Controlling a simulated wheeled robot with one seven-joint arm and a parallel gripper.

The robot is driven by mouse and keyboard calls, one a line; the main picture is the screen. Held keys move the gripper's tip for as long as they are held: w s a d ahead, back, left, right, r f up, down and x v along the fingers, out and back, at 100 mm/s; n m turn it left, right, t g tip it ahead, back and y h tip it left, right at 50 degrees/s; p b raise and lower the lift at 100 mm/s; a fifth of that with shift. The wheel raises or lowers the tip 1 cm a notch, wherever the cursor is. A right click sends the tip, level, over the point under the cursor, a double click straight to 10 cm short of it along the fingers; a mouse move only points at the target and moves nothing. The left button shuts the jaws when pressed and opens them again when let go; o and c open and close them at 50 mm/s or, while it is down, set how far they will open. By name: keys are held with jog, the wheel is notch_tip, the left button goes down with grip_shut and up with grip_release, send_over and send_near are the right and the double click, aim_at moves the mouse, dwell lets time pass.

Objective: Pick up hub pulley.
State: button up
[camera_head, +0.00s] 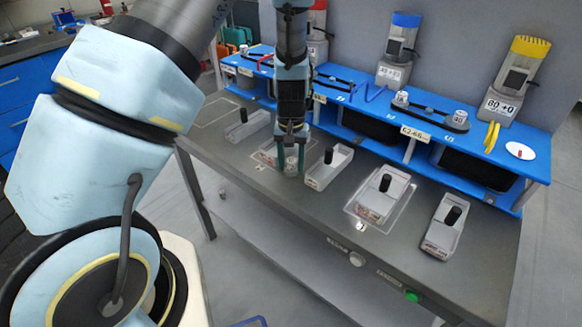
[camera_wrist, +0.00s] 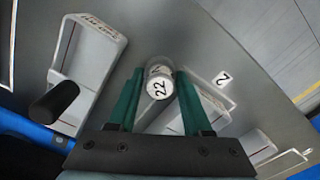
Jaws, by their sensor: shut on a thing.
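The hub pulley (camera_wrist: 158,88) is a small light-grey cylinder with "22" on its white end face. It sits between the green fingers of my gripper (camera_wrist: 157,95) in the wrist view. In the head view my gripper (camera_head: 290,158) points down over the conveyor table, and the pulley (camera_head: 291,166) shows small and partly hidden at its fingertips. My gripper is shut on the pulley. A light tray (camera_head: 266,156) lies behind and below the fingers, largely covered. I cannot tell whether the pulley touches anything below.
Grey trays with black posts stand nearby, one (camera_head: 318,180) close on the right, others (camera_head: 372,211) (camera_head: 438,238) farther right, one (camera_head: 243,132) on the left. A blue shelf (camera_head: 425,117) with belts and pulleys runs along the back. The table's front strip (camera_head: 300,212) is clear.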

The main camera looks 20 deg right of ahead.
grip_shut()
jog(key=shift+r, duration=0.1)
